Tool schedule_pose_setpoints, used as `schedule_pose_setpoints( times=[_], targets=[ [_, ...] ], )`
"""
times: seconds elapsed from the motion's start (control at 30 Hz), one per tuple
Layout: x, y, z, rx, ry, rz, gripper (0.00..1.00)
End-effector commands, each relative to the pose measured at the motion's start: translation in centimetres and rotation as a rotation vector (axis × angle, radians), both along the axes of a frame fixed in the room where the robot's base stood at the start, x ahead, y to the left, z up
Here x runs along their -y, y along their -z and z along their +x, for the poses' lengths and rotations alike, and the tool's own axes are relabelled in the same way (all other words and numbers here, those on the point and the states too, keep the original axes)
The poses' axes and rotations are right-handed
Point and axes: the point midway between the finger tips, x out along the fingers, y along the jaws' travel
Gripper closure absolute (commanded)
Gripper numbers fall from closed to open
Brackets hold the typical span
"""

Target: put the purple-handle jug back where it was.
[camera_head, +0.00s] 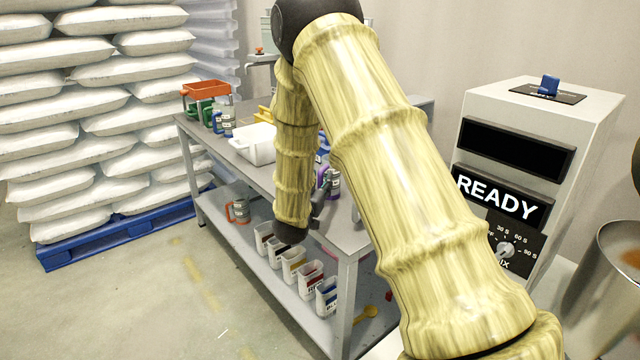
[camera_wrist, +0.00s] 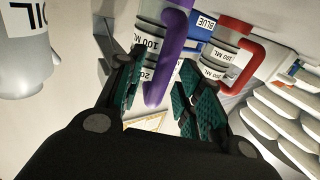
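The purple-handle jug (camera_head: 331,183) shows in the head view at the near part of the table's top, partly hidden by my arm. In the wrist view its purple handle (camera_wrist: 168,60) runs between the two fingers of my gripper (camera_wrist: 162,78), with its marked pale body beside it. The fingers are apart, with a visible gap between the left finger and the handle. I see no firm grip on the jug. Whether the right finger touches the handle is unclear.
A red-handle jug (camera_wrist: 228,60) is close to the right finger. On the table (camera_head: 205,148) stand a white tub (camera_head: 252,146) and a blue-handle jug (camera_head: 224,122). The lower shelf holds an orange-handle jug (camera_head: 238,211) and several labelled bins (camera_head: 310,281). A READY machine (camera_head: 540,150) stands right.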

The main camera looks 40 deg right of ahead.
Motion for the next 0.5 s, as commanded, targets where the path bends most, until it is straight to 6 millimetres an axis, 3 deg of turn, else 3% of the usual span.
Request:
schedule_pose_setpoints(
  times=[0.17,0.5],
  targets=[
    [-0.9,-0.1,-0.6,0.0,-0.001,0.001,0.64],
    [-5.6,0.0,-4.2,-0.001,-0.001,0.0,0.64]
  ],
)
